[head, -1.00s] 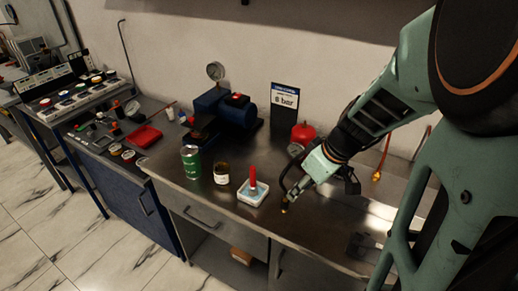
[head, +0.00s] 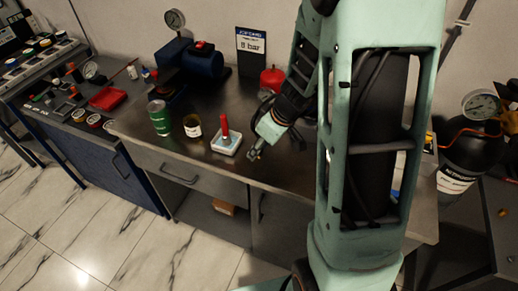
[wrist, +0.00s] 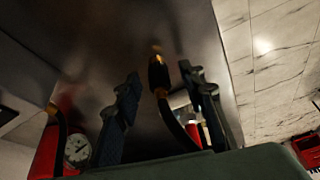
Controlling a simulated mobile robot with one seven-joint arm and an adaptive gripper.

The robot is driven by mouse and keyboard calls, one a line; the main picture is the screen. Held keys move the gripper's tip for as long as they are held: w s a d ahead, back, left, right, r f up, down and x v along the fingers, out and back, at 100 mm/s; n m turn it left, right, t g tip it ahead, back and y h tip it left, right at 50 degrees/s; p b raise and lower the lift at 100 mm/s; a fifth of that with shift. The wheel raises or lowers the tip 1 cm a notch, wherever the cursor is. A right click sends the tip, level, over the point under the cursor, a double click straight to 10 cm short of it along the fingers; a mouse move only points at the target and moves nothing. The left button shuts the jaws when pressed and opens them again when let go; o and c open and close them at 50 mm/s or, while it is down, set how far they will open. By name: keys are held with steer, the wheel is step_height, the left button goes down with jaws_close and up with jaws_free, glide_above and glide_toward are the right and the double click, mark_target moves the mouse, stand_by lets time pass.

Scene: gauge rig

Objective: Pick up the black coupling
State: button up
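The black coupling (wrist: 157,76) shows in the wrist view as a short dark body with brass-coloured ends, on a curved black hose. It lies between the fingertips of my gripper (wrist: 159,71), with visible space on both sides. My gripper is open; how far the coupling is from the fingers in depth I cannot tell. In the head view my gripper (head: 255,154) points down over the front part of the steel bench (head: 285,172), right of the white tray. I cannot make out the coupling there.
The white tray (head: 226,150) holds a red-handled tool (head: 225,127). A jar (head: 193,128) and green can (head: 160,118) stand left of it. A red tank (head: 272,78) with a gauge (wrist: 77,149) is behind my gripper. A dark cylinder (head: 472,150) stands far right.

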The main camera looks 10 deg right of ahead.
steer(key=shift+w+f, duration=0.1)
steer(key=shift+f, duration=0.2)
steer(key=shift+c, duration=0.3)
jaws_close()
steer(key=shift+r, duration=0.15)
